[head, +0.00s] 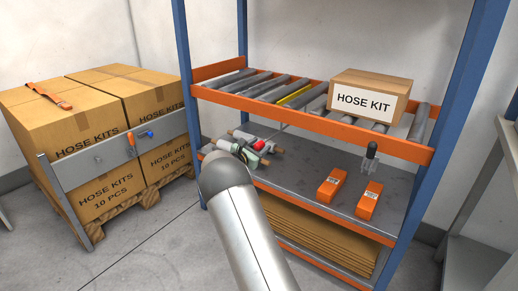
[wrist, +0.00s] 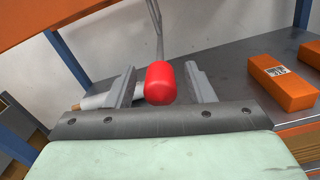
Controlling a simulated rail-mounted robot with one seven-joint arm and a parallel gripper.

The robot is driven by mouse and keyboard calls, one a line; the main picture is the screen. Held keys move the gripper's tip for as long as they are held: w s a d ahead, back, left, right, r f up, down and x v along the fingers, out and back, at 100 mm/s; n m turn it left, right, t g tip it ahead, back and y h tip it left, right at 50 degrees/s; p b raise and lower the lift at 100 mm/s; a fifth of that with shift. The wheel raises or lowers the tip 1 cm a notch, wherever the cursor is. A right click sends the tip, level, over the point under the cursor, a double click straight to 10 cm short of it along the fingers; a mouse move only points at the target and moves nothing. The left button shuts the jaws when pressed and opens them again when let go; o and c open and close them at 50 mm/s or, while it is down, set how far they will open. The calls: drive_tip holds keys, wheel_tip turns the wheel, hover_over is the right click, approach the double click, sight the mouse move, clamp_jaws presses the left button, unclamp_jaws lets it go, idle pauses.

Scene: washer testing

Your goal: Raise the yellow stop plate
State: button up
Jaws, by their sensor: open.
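The yellow stop plate (head: 294,95) shows as a low strip between the grey rollers of the upper shelf, left of the hose kit box. It is not in the wrist view. My gripper (wrist: 163,72) is open, with one finger on each side of the knob and a gap visible at both sides. In the head view my gripper (head: 248,146) is under the orange front rail, partly hidden by my arm.
The hose kit box (head: 370,97) stands on the rollers. A black-handled lever (head: 371,150) hangs under the rail at right. Two orange boxes (head: 332,184) (head: 369,199) and loose grey rollers (head: 223,146) lie on the lower deck (head: 300,170). Large cartons (head: 100,115) stand left.

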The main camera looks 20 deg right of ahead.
drive_tip(key=shift+d, duration=0.1)
clamp_jaws()
drive_tip(key=shift+w+r+p, duration=0.1)
drive_tip(key=shift+r+p, duration=1.6)
drive_tip(key=shift+r, duration=1.4)
unclamp_jaws()
drive_tip(key=shift+r, duration=0.1)
